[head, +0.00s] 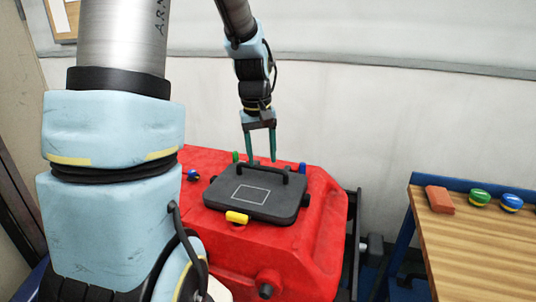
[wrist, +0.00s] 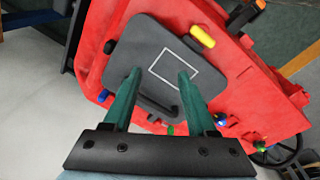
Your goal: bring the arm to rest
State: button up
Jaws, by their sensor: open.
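My gripper (head: 262,146) is open, its two green fingers pointing down above the back edge of a dark grey lid with a handle (head: 257,192). The lid lies on a red tank (head: 325,215). In the wrist view the open fingers (wrist: 158,76) show in front of the lid (wrist: 135,48), with nothing between them but the view of it. I cannot tell the exact gap between fingertips and lid. My light blue arm fills the left of the head view.
A yellow knob (head: 237,217) sits at the lid's front, with blue and green knobs around it. A wooden bench (head: 475,245) at the right holds a red-brown block (head: 439,200) and green (head: 480,197) and blue (head: 511,202) round items. A pale wall stands behind.

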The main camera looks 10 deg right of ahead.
jog(key=shift+s+a, duration=0.1)
jog(key=s+a+f+m, duration=0.2)
jog(key=s+a, duration=0.8)
jog(key=a, duration=0.2)
jog(key=shift+s+t+y, duration=0.15)
jog(key=shift+t+y, duration=0.25)
